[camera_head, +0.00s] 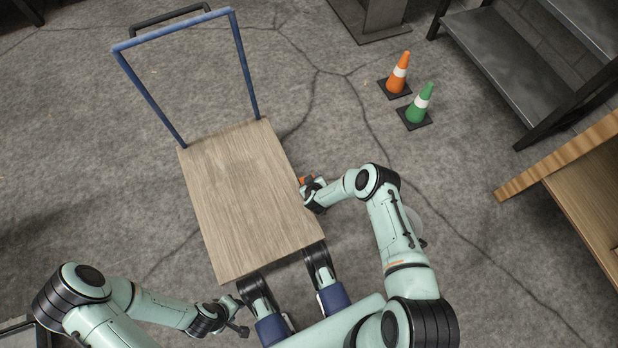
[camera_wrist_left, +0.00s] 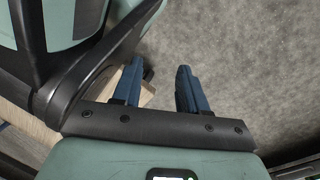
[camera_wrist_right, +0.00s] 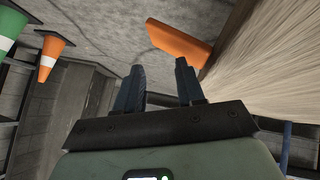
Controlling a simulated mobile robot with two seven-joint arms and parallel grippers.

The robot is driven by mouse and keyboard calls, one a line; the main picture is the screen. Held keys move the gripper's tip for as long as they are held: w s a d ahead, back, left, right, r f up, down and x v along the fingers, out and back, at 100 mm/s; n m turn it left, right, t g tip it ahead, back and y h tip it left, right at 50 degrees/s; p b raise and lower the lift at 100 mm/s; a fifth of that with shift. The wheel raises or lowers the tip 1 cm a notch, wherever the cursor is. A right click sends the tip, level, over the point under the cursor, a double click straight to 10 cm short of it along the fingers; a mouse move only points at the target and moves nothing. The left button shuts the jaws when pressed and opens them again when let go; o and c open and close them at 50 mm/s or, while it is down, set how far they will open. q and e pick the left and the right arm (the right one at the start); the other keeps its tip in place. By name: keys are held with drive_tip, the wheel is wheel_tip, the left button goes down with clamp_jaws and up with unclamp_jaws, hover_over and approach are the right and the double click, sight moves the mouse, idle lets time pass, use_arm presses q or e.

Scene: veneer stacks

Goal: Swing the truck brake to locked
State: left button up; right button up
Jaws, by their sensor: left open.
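The truck (camera_head: 240,195) is a flat wooden deck with a blue push handle (camera_head: 150,98) at its far end. An orange brake lever (camera_head: 304,180) shows at the deck's right edge, partly hidden by my right gripper (camera_head: 311,191). In the right wrist view the orange lever (camera_wrist_right: 180,44) stands out beside the wooden deck (camera_wrist_right: 265,65), just beyond the fingertips. The fingers of my right gripper (camera_wrist_right: 158,75) are apart with nothing between them. My left gripper (camera_head: 240,318) is near the deck's near left corner, open and empty; its parted fingers (camera_wrist_left: 158,80) show in the left wrist view.
An orange cone (camera_head: 398,76) and a green cone (camera_head: 421,104) stand on the floor right of the truck. A dark metal shelf or step unit (camera_head: 510,60) and a wooden-topped piece (camera_head: 590,185) are at the right. The cracked floor between is clear.

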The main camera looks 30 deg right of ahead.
use_arm(q)
drive_tip(key=w+d+r+t+p, duration=0.1)
drive_tip(key=w+r+t+p, duration=0.1)
drive_tip(key=w+r+p, duration=0.2)
drive_tip(key=shift+w+d+r+t, duration=0.3)
drive_tip(key=shift+w+r+t, duration=0.1)
drive_tip(key=shift+w+r, duration=1.35)
use_arm(e)
drive_tip(key=shift+v, duration=2.5)
drive_tip(key=shift+w+d+r, duration=0.1)
